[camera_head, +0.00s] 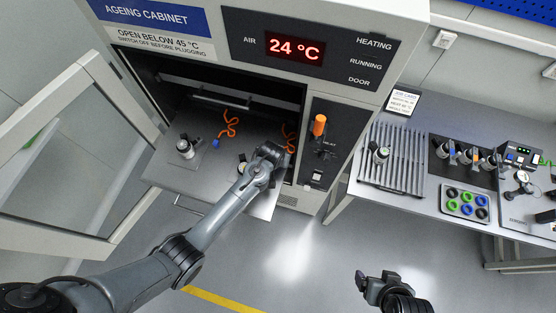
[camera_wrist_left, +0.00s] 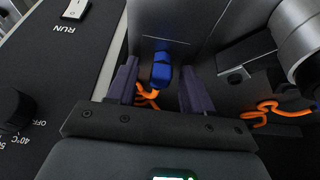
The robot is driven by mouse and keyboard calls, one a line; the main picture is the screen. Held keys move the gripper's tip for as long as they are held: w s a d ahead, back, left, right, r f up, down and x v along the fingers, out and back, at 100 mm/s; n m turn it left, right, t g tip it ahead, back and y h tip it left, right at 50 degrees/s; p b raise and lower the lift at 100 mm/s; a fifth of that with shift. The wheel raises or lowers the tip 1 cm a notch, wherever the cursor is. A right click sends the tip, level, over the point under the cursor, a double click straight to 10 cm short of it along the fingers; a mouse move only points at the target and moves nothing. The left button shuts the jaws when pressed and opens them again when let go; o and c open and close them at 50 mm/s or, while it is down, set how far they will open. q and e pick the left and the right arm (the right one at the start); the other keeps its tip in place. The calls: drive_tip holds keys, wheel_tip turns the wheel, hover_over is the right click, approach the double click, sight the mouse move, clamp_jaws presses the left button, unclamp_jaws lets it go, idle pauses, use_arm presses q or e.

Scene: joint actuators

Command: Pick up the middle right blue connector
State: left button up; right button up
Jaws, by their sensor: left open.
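A blue connector (camera_wrist_left: 161,70) on a coiled orange cable (camera_wrist_left: 148,95) lies between the two fingers of my left gripper (camera_wrist_left: 159,76) in the left wrist view. The fingers are open, one on each side, with gaps to the connector. In the head view my left gripper (camera_head: 268,155) is at the right part of the cabinet shelf, and the arm hides this connector. Another blue connector (camera_head: 215,143) with an orange cable (camera_head: 229,124) lies on the shelf to the left. My right gripper (camera_head: 377,284) hangs over the floor, apart from everything; its jaw opening is unclear.
A metal actuator (camera_head: 186,148) stands on the cabinet shelf (camera_head: 175,176). The glass door (camera_head: 92,150) is open at left. The control panel (camera_head: 322,150) borders the opening at right. The right bench holds a ribbed rack (camera_head: 394,172), several actuators and a ring tray (camera_head: 466,204).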

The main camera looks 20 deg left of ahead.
use_arm(q)
drive_tip(key=shift+c, duration=0.3)
clamp_jaws()
wheel_tip(320, 180, up, 10)
idle(0.6)
drive_tip(key=shift+f, duration=0.1)
drive_tip(key=shift+f+b, duration=0.55)
drive_tip(key=shift+f, duration=1.4)
